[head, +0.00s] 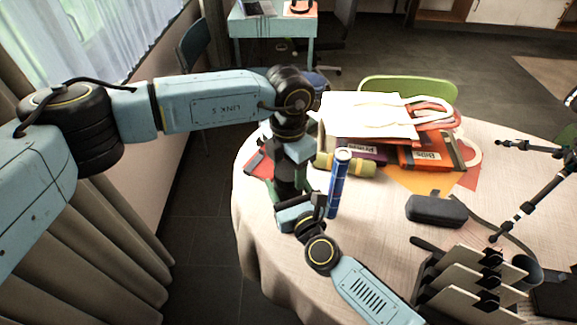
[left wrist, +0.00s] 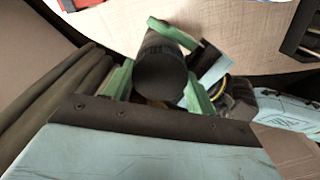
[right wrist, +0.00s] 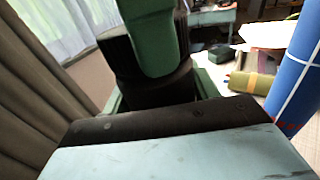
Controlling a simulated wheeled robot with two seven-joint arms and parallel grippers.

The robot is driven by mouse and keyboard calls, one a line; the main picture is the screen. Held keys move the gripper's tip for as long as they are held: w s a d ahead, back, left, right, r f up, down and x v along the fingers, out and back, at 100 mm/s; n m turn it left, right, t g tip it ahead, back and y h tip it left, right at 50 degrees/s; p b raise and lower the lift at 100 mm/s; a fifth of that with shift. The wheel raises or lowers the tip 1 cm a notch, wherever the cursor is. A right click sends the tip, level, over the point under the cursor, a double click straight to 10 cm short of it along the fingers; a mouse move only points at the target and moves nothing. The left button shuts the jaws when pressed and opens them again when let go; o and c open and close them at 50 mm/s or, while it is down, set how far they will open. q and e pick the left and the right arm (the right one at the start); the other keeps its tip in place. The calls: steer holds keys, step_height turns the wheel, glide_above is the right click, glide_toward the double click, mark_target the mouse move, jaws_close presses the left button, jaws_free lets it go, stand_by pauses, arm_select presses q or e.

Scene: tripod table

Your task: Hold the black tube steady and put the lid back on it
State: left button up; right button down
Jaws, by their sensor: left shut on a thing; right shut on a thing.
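My left gripper (head: 290,172) points down over the near left of the table and is shut on a black cylindrical lid (left wrist: 160,78), whose round end faces the left wrist camera. My right gripper (head: 292,200) comes in from the front and is shut on the black tube (right wrist: 155,90), just below the left one. In the right wrist view the lid (right wrist: 115,48) sits above the tube, and a green left finger (right wrist: 155,35) covers part of both. The seam is hidden, so I cannot tell whether they touch or how far the lid is on.
A blue tube (head: 340,180) stands upright just right of the grippers. Behind it are an olive roll (head: 345,165), folders and a white bag (head: 365,115). A dark case (head: 436,210), a tripod (head: 520,210) and a rack (head: 475,275) stand at the right.

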arm_select(q)
steer(key=m, duration=0.5)
steer(key=shift+m, duration=0.4)
steer(key=m, duration=0.5)
steer(key=o, duration=1.1)
steer(key=shift+r, duration=0.1)
steer(key=shift+r, duration=2.15)
steer(key=shift+c, duration=0.5)
steer(key=n, duration=0.1)
steer(key=r+n, duration=0.1)
steer(key=n, duration=0.3)
steer(key=shift+d+r, duration=0.1)
steer(key=shift+r, duration=0.15)
step_height(320, 180, up, 2)
steer(key=n, duration=0.7)
